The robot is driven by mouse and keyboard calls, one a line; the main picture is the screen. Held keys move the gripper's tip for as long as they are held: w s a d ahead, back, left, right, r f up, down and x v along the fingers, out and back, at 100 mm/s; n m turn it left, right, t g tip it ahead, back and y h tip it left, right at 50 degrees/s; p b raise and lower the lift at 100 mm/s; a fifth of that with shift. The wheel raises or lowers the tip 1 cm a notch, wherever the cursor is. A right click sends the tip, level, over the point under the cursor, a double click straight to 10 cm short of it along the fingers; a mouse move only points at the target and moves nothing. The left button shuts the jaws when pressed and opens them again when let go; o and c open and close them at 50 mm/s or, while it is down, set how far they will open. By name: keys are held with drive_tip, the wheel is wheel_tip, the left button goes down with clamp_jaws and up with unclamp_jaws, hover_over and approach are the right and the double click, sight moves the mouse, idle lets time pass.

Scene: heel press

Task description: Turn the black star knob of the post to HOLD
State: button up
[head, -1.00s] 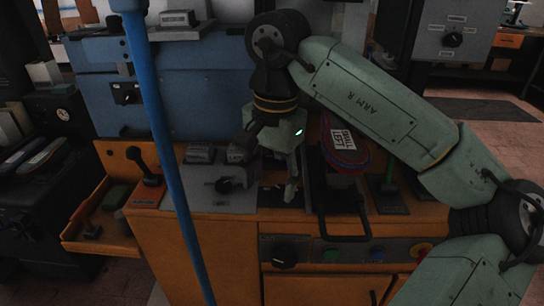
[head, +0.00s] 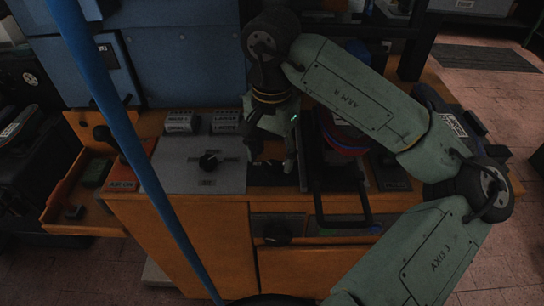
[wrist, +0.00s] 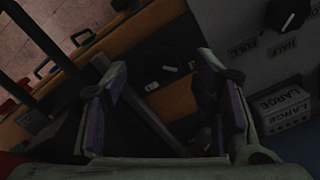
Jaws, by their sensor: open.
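My gripper (head: 273,163) is open above a dark plate (head: 264,178) with white markings on the orange bench. In the wrist view its two fingers (wrist: 163,72) are apart, with the dark plate (wrist: 150,72) and a grey bar (wrist: 140,100) beyond them. I cannot make out a star knob between the fingers; it is dark there. A black knob (head: 209,161) sits on a grey plate left of my gripper. It also shows in the wrist view (wrist: 287,14), near the words FULL and HALF. I cannot read the word HOLD anywhere.
Blocks marked LARGE (wrist: 282,105) stand beside the grey plate. A black handle frame (head: 343,222) is right of my gripper. A blue pole (head: 125,140) crosses the left of the head view. A black lever (head: 104,136) stands at the bench's left.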

sight(272, 170)
drive_tip(key=shift+f, duration=1.25)
drive_tip(key=shift+c, duration=0.5)
drive_tip(key=c, duration=1.1)
